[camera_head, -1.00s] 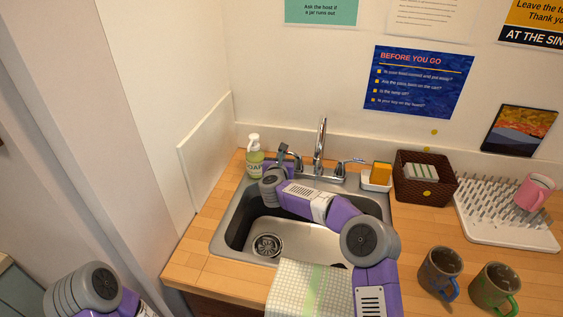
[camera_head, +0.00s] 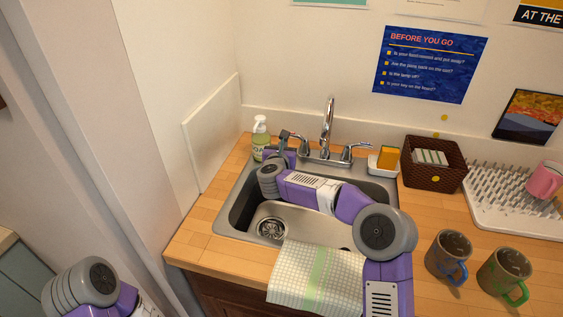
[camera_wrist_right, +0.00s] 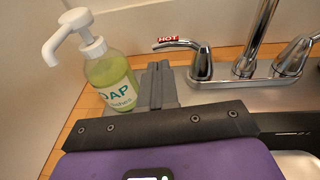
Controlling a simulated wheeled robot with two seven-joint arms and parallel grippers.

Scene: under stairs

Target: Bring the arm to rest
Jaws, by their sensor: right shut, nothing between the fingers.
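My right arm reaches over the sink (camera_head: 232,214) from the bottom right of the head view. My right gripper (camera_head: 284,136) is at the back left of the sink, between the soap bottle (camera_head: 260,140) and the left tap handle (camera_head: 304,146). In the wrist view the gripper's fingers (camera_wrist_right: 157,84) are together with nothing between them. The green soap bottle (camera_wrist_right: 112,80) stands just left of them and the handle marked HOT (camera_wrist_right: 185,46) is just right. Part of my left arm shows at the lower left of the head view; its gripper is out of view.
The chrome faucet (camera_head: 328,125) rises behind the sink. A checked towel (camera_head: 315,280) hangs over the front edge. At right are a yellow sponge (camera_head: 388,157), a dark basket (camera_head: 434,180), a drying rack (camera_head: 510,215) and two grey mugs (camera_head: 448,258) (camera_head: 503,274).

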